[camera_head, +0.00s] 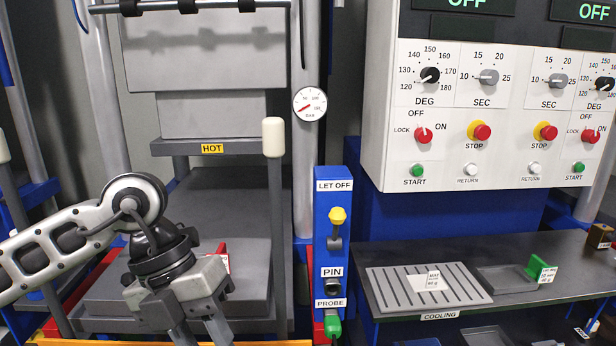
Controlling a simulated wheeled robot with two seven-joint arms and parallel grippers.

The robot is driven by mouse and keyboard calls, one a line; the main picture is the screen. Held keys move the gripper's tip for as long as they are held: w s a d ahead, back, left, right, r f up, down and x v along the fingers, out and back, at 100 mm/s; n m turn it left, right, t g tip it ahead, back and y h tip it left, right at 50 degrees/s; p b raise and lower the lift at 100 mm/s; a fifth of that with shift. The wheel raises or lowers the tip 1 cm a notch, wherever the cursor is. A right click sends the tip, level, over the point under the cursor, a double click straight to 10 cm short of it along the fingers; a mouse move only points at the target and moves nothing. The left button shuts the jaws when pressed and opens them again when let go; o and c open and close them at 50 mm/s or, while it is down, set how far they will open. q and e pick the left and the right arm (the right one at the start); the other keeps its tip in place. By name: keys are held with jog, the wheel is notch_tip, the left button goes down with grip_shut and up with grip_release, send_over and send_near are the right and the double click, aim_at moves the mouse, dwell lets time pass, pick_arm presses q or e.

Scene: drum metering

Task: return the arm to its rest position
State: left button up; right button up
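My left arm comes in from the left edge, and its wrist bends down in front of the press. My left gripper (202,328) points downward at the bottom of the picture, in front of the grey lower press plates (225,205). Its two fingers show, but their tips run to the bottom edge, so I cannot tell how far apart they are. I see nothing held in it. A red piece with a white label (222,258) is partly hidden just behind it. My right arm and gripper are not in view.
Right of the gripper stand a grey post with a pale knob (274,138) and a blue LET OFF/PIN/PROBE column (324,230). A white control panel (480,130) hangs at the upper right, above a dark shelf with a slotted COOLING plate (390,288).

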pick_arm(q)
jog(key=s+d+r+g+h, duration=0.2)
jog(key=s+d+h, duration=0.1)
jog(key=d+h, duration=0.35)
jog(key=s+d+r+g+h, duration=0.2)
jog(key=s+d+h, duration=0.1)
jog(key=d+h, duration=0.4)
jog(key=w+r+n+t+h, duration=0.1)
jog(key=w+n+t+h, duration=0.4)
jog(key=n+t, duration=0.4)
jog(key=w+a+f+n+t+y, duration=0.2)
jog(key=a+f+n+t+y, duration=0.2)
jog(key=f+n+t+y, duration=0.45)
jog(key=w+a+f+n+t+y, duration=0.35)
jog(key=a+n+t, duration=0.2)
jog(key=n, duration=0.55)
jog(key=s+a+f+n+g+y, duration=0.3)
jog(key=s+f, duration=0.3)
jog(key=f, duration=0.4)
jog(key=s+a+f+n+g+y, duration=0.3)
jog(key=s+f, duration=0.4)
jog(key=f, duration=0.4)
jog(key=shift+s+a+f+g+y, duration=0.15)
jog(key=shift+a+f+g+y, duration=0.2)
jog(key=shift+y, duration=0.4)
jog(key=shift+r, duration=0.1)
